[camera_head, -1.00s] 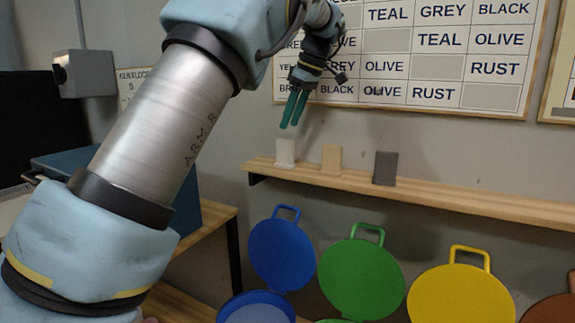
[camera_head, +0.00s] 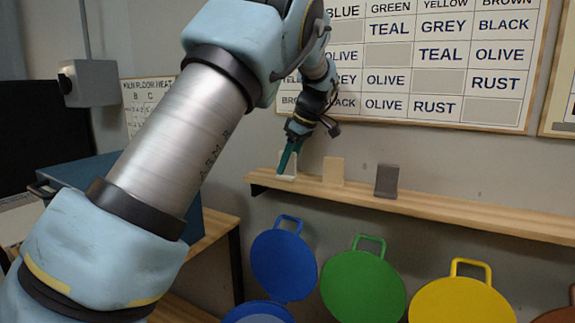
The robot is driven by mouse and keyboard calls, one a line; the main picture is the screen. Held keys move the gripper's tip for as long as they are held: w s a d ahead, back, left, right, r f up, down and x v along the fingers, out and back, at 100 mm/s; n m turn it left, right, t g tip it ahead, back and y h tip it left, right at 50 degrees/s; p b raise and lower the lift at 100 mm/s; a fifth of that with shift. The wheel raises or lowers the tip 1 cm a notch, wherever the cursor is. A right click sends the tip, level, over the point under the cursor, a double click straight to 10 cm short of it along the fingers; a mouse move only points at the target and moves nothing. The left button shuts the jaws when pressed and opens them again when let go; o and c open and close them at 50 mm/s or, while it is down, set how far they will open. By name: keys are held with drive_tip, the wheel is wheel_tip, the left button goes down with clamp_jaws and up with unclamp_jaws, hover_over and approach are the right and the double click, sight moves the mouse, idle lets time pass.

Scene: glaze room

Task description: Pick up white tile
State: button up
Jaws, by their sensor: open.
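The white tile (camera_head: 288,176) stands upright on the left end of the wooden shelf (camera_head: 430,206), partly hidden by my gripper. My gripper (camera_head: 287,165) points down with its teal fingers in front of the tile in the picture. The fingers are open, with nothing seen held between them. I cannot tell from this view whether they touch the tile or are around it.
A beige tile (camera_head: 333,171) and a dark grey tile (camera_head: 387,181) stand to the right on the same shelf. Below are bins with raised lids: blue (camera_head: 283,262), green (camera_head: 363,285) and yellow (camera_head: 462,302). A lettered board (camera_head: 440,78) hangs above the shelf.

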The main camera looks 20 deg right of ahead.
drive_tip(key=shift+f, duration=0.2)
clamp_jaws()
idle(0.3)
